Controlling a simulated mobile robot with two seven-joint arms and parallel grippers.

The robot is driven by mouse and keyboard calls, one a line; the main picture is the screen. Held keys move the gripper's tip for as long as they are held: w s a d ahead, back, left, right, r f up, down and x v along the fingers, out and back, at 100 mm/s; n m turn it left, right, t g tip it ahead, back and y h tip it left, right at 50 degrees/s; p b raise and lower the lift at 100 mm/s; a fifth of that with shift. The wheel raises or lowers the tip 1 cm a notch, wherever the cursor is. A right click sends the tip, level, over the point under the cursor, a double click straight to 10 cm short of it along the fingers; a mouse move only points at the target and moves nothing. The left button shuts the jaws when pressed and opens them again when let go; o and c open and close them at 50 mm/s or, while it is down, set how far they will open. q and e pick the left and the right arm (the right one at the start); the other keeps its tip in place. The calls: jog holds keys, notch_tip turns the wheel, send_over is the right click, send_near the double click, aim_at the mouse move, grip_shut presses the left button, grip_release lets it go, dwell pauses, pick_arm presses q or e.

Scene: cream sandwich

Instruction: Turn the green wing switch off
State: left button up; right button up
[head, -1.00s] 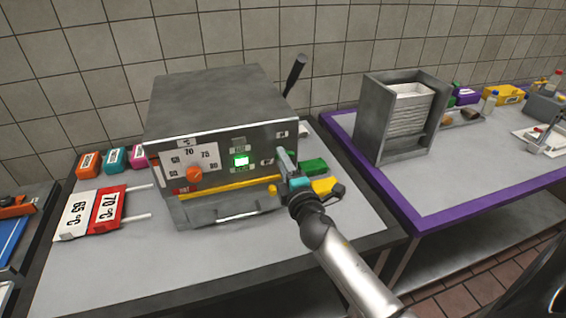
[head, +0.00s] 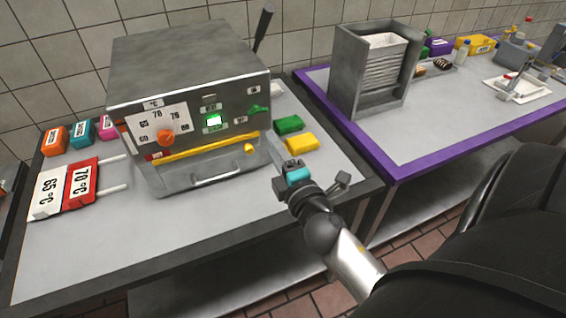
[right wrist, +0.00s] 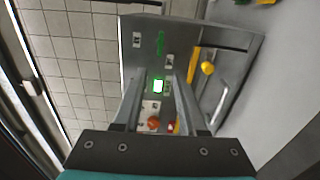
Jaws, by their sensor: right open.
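The green wing switch (head: 258,109) is on the right part of the grey machine's front panel (head: 226,106), lying nearly level, between two small labels. In the right wrist view the wing switch (right wrist: 161,43) shows near the top, beyond the fingertips, and nothing touches it. My right gripper (head: 278,152) is below and in front of the panel's right edge, apart from the switch. In the right wrist view its two fingers (right wrist: 160,85) are spread, with nothing between them. My left gripper is not in view.
The panel has an orange dial (head: 166,137), a lit green display (head: 214,121), a yellow bar (head: 205,146) and a handle (head: 217,178). Green (head: 289,124) and yellow (head: 302,142) blocks lie right of the machine. A purple-edged table (head: 440,148) stands at right.

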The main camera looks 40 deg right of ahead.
jog(key=shift+b+v, duration=0.4)
jog(key=shift+v, duration=1.7)
